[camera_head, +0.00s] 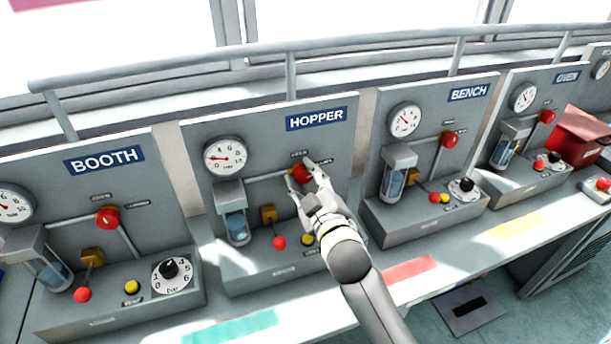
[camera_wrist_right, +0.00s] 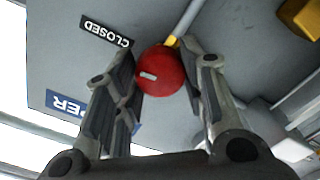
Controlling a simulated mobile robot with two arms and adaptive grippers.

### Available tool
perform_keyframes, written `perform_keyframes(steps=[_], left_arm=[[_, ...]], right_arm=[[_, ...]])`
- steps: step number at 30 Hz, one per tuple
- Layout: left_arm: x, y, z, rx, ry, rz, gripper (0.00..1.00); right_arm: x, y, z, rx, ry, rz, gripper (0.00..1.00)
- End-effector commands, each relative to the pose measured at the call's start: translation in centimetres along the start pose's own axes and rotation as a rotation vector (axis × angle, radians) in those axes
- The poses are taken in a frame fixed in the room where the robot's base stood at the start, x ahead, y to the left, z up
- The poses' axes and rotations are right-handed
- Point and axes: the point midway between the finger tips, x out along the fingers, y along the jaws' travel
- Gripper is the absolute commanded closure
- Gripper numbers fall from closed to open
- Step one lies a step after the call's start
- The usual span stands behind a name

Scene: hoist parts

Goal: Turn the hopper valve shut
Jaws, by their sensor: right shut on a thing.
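The hopper valve is a red round knob (camera_head: 302,173) on the grey panel under the blue HOPPER sign (camera_head: 317,119). My right gripper (camera_head: 305,175) reaches it from the front, with its fingers on both sides of the knob. In the right wrist view the red knob (camera_wrist_right: 161,72) sits between the two fingers, with a pale mark on its face. A black CLOSED label (camera_wrist_right: 106,30) is beside it at upper left, and a yellow piece and grey pipe show behind it. My right gripper is shut on the knob. My left gripper is not in view.
A gauge (camera_head: 225,157), a glass cylinder (camera_head: 237,226), a red-ended lever (camera_head: 279,243) and a yellow button (camera_head: 307,240) are on the same panel. BOOTH (camera_head: 104,160) and BENCH (camera_head: 468,92) panels stand on either side. A rail (camera_head: 200,63) runs behind.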

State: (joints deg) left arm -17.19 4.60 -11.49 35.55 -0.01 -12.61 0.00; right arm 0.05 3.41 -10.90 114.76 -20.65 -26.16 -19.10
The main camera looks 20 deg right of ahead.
Motion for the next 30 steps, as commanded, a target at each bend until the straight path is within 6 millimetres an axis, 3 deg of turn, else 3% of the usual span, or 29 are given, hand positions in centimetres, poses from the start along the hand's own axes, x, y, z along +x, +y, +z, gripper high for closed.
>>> perform_keyframes(steps=[9, 26, 27, 30], left_arm=[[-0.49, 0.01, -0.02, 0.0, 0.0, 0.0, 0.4], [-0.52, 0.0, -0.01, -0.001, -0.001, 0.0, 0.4], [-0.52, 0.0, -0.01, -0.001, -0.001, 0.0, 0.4], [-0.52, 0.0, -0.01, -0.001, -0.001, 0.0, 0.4]], right_arm=[[-0.02, -0.06, 0.07, 0.123, -0.002, -0.001, 0.86], [-0.01, -0.1, 0.09, 0.148, -0.002, -0.002, 0.86], [-0.01, -0.1, 0.09, 0.148, -0.002, -0.002, 0.57], [-0.01, -0.09, 0.07, 0.147, -0.002, -0.002, 0.44]])
